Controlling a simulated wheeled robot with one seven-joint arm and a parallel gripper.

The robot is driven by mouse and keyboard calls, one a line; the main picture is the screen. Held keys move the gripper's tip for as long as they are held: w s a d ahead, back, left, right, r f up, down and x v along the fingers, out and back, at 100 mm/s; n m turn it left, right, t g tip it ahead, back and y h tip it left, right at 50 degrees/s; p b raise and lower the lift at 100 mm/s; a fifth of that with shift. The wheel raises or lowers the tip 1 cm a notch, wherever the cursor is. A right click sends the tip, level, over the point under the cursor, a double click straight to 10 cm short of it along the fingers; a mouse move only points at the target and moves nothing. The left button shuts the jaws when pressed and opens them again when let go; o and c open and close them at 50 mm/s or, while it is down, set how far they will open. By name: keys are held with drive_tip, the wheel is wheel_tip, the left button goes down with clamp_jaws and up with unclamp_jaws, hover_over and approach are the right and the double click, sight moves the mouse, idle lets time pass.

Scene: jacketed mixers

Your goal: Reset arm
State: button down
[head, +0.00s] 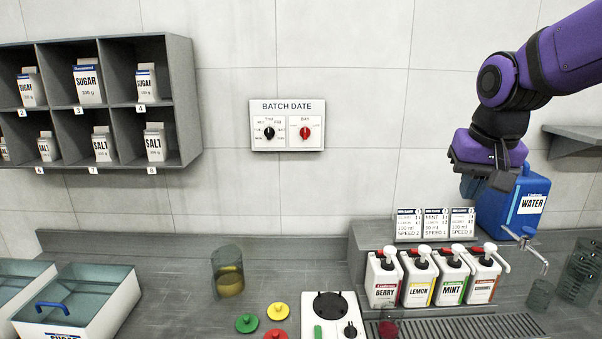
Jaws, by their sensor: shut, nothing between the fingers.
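My purple and black arm (548,62) reaches in from the upper right. My gripper (489,184) points down at the right, in front of the blue water container (530,208). It overlaps the container's upper left part in the picture; whether they touch I cannot tell. The gripper is shut and holds nothing. Its fingertips are dark and partly hard to make out against the container.
Syrup pump bottles labelled berry (383,288), lemon, mint and another stand below my gripper. Cards (435,225) stand behind them. A mixer base (333,318), coloured lids (277,311), a jar (227,272) and trays (92,290) occupy the counter. Shelves (186,100) hang left.

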drive_tip(key=s+d+n+t, duration=0.2)
drive_tip(key=s, duration=1.5)
drive_tip(key=shift+r, duration=0.1)
